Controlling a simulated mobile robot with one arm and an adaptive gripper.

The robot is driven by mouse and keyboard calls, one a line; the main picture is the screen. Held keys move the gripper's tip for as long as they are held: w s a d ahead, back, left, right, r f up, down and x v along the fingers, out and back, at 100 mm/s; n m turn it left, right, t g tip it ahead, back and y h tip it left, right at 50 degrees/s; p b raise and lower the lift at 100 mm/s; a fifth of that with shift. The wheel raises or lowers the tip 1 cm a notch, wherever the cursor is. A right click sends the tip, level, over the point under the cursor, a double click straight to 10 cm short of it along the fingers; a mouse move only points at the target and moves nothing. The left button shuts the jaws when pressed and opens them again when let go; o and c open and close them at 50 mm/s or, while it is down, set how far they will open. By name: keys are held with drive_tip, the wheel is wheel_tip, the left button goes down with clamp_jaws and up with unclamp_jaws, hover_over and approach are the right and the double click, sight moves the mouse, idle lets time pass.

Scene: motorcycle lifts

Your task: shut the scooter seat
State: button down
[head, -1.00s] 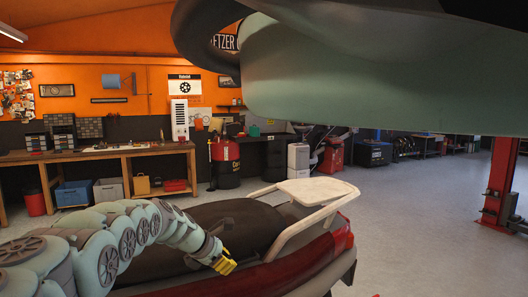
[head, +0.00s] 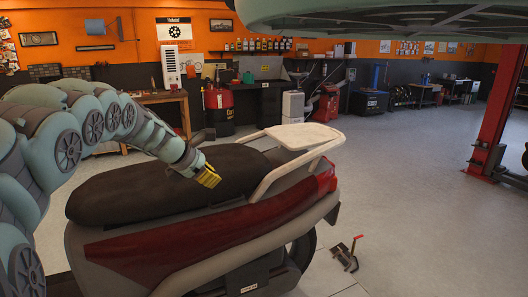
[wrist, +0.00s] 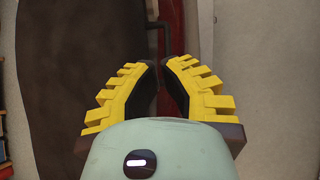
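The scooter's long dark seat (head: 160,182) lies along the top of the scooter body in the head view. I cannot tell whether it is latched. My gripper (head: 209,178) is over the rear part of the seat, close to the pale grab rail (head: 268,184). In the wrist view the yellow fingers (wrist: 160,66) lean together with their tips almost meeting, and nothing is seen between them. The dark seat also fills the left of the wrist view (wrist: 70,70), with a strip of red bodywork (wrist: 178,30) beyond the fingers. Whether the gripper touches the seat is unclear.
A pale rear rack (head: 305,136) stands behind the seat. A large pale green body (head: 390,18) hangs overhead at the top right. A small metal stand (head: 345,256) is on the floor right of the scooter. The floor (head: 430,220) farther right is open.

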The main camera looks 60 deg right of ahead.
drive_tip(key=shift+s+a+r+p, duration=0.15)
drive_tip(key=shift+r+p, duration=0.4)
drive_tip(key=shift+r, duration=0.2)
drive_tip(key=shift+s+a+r+p, duration=0.1)
drive_tip(key=shift+r+p, duration=0.5)
drive_tip(key=shift+r, duration=0.15)
drive_tip(key=shift+s+a+r+p, duration=0.15)
drive_tip(key=shift+r+p, duration=0.4)
drive_tip(key=shift+r, duration=0.2)
